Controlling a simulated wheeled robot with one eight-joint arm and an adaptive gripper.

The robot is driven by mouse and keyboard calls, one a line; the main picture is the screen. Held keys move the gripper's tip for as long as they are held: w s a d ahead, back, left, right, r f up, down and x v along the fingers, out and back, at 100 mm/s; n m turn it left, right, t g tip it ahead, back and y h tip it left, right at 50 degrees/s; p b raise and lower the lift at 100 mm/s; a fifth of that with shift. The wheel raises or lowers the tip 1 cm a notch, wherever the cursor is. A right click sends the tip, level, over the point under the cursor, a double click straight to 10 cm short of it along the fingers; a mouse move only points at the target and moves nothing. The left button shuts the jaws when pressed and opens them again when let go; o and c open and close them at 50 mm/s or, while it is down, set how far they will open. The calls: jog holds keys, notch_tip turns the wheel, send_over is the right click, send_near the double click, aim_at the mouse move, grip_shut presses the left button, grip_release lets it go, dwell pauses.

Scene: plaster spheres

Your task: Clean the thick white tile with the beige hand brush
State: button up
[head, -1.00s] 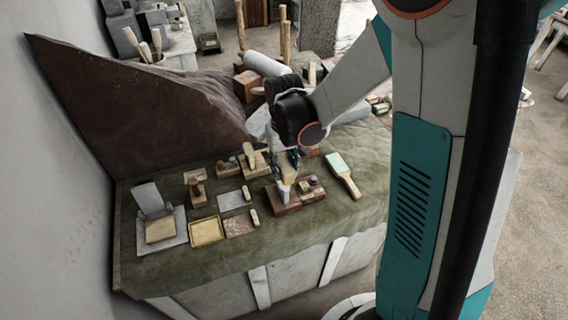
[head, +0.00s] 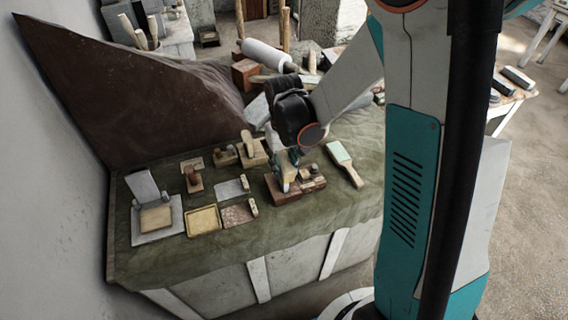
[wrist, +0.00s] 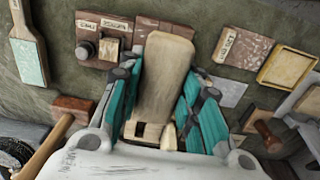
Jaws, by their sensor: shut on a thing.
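My gripper (head: 286,163) is shut on the beige hand brush, whose broad wooden body (wrist: 165,68) fills the space between my teal fingers in the wrist view. In the head view its pale lower part (head: 285,186) shows below the fingers, over a brown block (head: 279,194). I cannot tell whether it touches the block. Its bristles are hidden in the wrist view. A thick pale grey-white slab (head: 169,233) with an upright piece stands at the cloth's left end, a beige block (head: 155,218) on it; I cannot tell if it is the task's tile.
A pale-green-faced paddle (head: 340,153) lies right of my gripper. A yellow tray (head: 203,219), a thin pale tile (head: 229,189) and a speckled plate (head: 236,215) lie to the left. Wooden tools (head: 253,152) stand behind. The green cloth's front strip (head: 300,218) is clear.

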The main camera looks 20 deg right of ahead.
jog(key=shift+f+b, duration=0.3)
dwell(0.4)
jog(key=shift+w+b, duration=0.3)
jog(key=shift+w, duration=0.85)
jog(key=shift+s, duration=0.15)
jog(key=shift+s+b, duration=0.3)
jog(key=shift+s, duration=1.8)
jog(key=shift+w, duration=0.15)
jog(key=shift+w+b, duration=0.3)
jog(key=shift+w, duration=1.8)
